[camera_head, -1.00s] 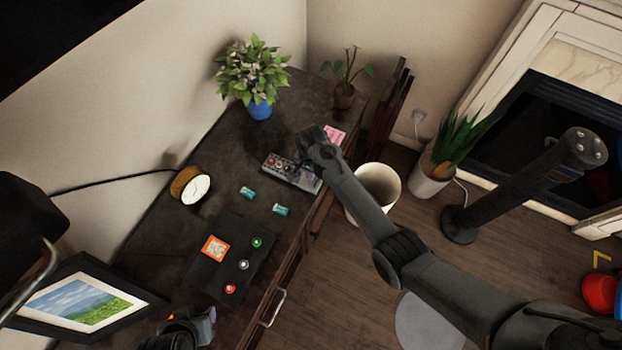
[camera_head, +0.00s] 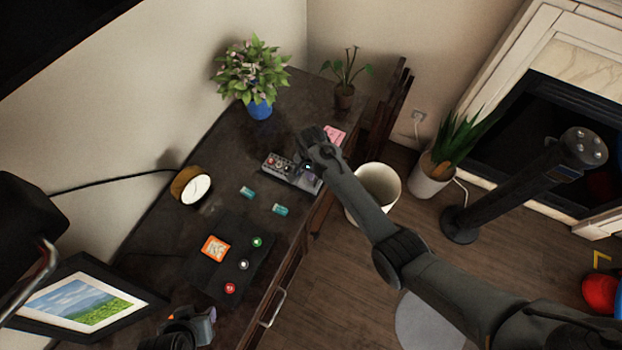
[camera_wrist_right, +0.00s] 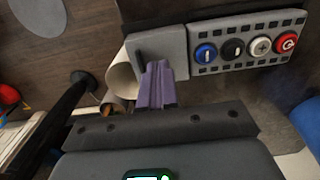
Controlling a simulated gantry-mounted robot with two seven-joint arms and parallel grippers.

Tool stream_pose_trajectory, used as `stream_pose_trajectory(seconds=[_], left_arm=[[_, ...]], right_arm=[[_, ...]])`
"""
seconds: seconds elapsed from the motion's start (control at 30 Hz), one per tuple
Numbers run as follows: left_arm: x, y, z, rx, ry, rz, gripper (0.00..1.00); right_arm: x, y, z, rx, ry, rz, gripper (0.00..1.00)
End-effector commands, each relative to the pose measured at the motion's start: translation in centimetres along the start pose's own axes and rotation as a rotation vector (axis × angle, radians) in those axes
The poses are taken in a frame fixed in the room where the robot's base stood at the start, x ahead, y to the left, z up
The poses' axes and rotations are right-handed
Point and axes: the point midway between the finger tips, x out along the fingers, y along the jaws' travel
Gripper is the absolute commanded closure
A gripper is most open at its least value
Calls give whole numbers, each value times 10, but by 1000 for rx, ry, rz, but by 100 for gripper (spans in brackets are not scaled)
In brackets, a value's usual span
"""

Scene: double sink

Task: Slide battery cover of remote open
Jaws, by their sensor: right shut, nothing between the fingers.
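The remote (camera_head: 277,163) lies on the dark desk, with a row of round buttons along its left part. In the right wrist view its button panel (camera_wrist_right: 250,47) shows blue, black, white and red buttons. The plain grey battery cover (camera_wrist_right: 165,42) is at the panel's left end there, with a dark raised ridge on it. My right gripper (camera_head: 304,168) is over the cover end. Its purple fingers (camera_wrist_right: 156,84) are shut and empty, tips at the cover beside the ridge; firm contact cannot be told. My left gripper (camera_head: 203,322) is partly seen at the bottom edge, its jaws unclear.
Two teal batteries (camera_head: 280,209) (camera_head: 247,192) lie on the desk near the remote. A black board (camera_head: 228,258) with coloured buttons, a round lamp (camera_head: 193,188), a pink note (camera_head: 334,134) and potted plants (camera_head: 260,108) stand around. A white bin (camera_head: 379,187) is beyond the desk edge.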

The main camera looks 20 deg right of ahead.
Motion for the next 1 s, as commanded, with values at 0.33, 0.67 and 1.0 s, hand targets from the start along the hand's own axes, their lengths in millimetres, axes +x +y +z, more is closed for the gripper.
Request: stream_pose_trajectory(seconds=[0.33,0.67,1.0], left_arm=[[3,0,1,0,0,0,57],[6,0,2,0,0,0,57],[9,0,3,0,0,0,57]], right_arm=[[5,0,0,0,0,-1,100],[10,0,0,0,0,-1,100],[15,0,0,0,0,0,100]])
